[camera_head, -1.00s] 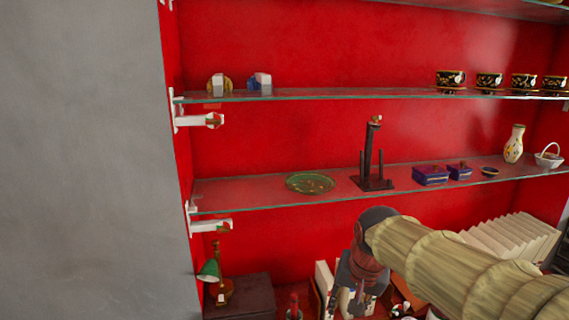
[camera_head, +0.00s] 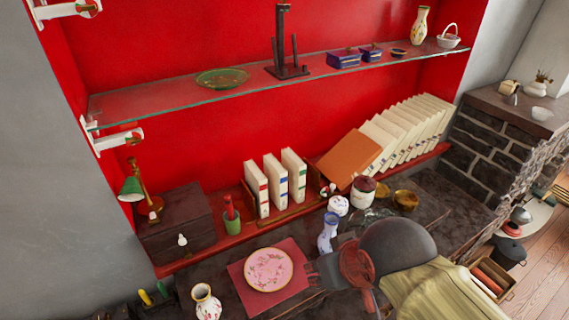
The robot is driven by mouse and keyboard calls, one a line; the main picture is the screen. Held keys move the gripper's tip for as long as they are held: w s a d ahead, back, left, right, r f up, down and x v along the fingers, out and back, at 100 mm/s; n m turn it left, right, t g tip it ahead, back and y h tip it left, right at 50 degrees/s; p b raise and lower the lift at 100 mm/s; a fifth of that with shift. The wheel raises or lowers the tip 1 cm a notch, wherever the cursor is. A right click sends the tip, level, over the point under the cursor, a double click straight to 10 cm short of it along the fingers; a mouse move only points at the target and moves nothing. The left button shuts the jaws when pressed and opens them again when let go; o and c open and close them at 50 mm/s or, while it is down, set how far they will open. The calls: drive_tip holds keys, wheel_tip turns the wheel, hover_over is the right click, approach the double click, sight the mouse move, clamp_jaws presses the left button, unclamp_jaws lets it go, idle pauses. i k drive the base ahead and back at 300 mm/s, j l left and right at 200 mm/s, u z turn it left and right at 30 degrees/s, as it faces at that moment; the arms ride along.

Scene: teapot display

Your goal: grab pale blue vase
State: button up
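A pale blue vase (camera_head: 327,233), slim with a white and blue surface, stands upright on the dark counter just right of the middle. My gripper (camera_head: 316,273) is below it in the picture, beside a pink plate. The gripper is small and dark here, and I cannot tell whether its fingers are open or shut. My arm comes in from the lower right and hides part of the counter to the right of the vase.
A pink plate (camera_head: 269,269) lies on a red mat (camera_head: 237,276) left of my gripper. A white patterned vase (camera_head: 206,303) stands front left. Jars (camera_head: 363,188) and gold bowls (camera_head: 405,200) are behind the vase. Binders (camera_head: 274,180) stand at the back, under a glass shelf (camera_head: 150,105).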

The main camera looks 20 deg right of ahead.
sight(332, 219)
drive_tip(key=k+l+u, duration=0.3)
drive_tip(key=l, duration=0.15)
drive_tip(key=k+l+u, duration=0.15)
drive_tip(key=l+u, duration=0.15)
drive_tip(key=l, duration=0.15)
drive_tip(key=k+l+u, duration=0.3)
drive_tip(key=i+l, duration=0.05)
drive_tip(key=l, duration=0.05)
